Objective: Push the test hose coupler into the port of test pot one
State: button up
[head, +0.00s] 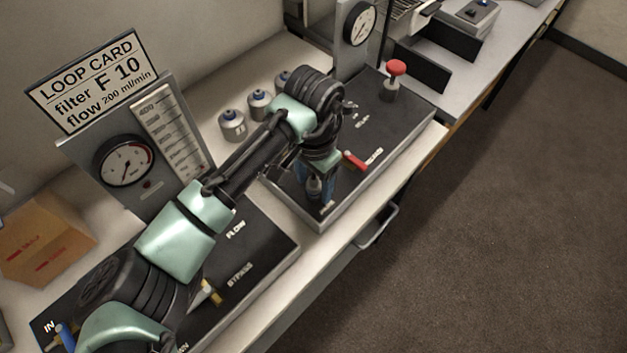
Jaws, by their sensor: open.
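My gripper (320,185) points down over the front left part of the right-hand black panel (295,205). Its jaws are open, around or just beside a small grey and blue upright piece (314,188). I cannot tell whether they touch it, or whether this piece is the hose coupler. Three small grey pots with blue tops stand in a row behind my arm: the nearest pot (232,126), the middle pot (259,104) and the far pot (282,80), partly hidden by my arm. I cannot tell which is test pot one. No hose is clearly visible.
A red lever (354,160) lies close right of my gripper, and a red-topped knob (396,68) stands farther back. A cardboard box (45,240) sits far left. The bench's front edge and drawer handle (378,228) are near.

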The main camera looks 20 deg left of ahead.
aim_at(314, 179)
jog(key=shift+p, duration=0.3)
jog(key=shift+c, duration=0.3)
grip_shut()
jog(key=shift+r, duration=0.1)
dwell(1.4)
jog(key=shift+r+p, duration=2.95)
jog(key=shift+p, duration=0.2)
jog(key=shift+d, duration=0.1)
